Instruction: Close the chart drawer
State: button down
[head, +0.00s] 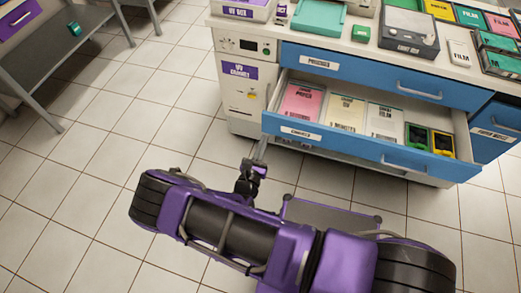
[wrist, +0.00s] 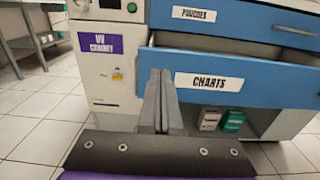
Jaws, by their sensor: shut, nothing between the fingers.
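The chart drawer (head: 352,147) stands open below the pouches drawer, with a blue front, a CHARTS label (head: 300,132) and a grey bar handle (head: 405,166). Its front also shows in the wrist view (wrist: 265,72). Inside lie a pink packet (head: 302,100), a cream packet (head: 344,111), a white packet (head: 384,120) and green and yellow items (head: 428,139). My gripper (head: 261,146) is shut and empty at the left end of the drawer front. In the wrist view its fingers (wrist: 160,73) overlap that end, left of the label. I cannot tell whether they touch it.
The blue pouches drawer (head: 380,75) above appears shut. A white UV cabinet (head: 240,92) stands left of the drawers. The counter above holds boxes and trays. A grey side table (head: 72,38) stands far left. The tiled floor (head: 80,180) on the left is clear.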

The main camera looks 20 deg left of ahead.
aim_at(272, 118)
jog(key=w, duration=0.8)
jog(key=shift+d, duration=0.15)
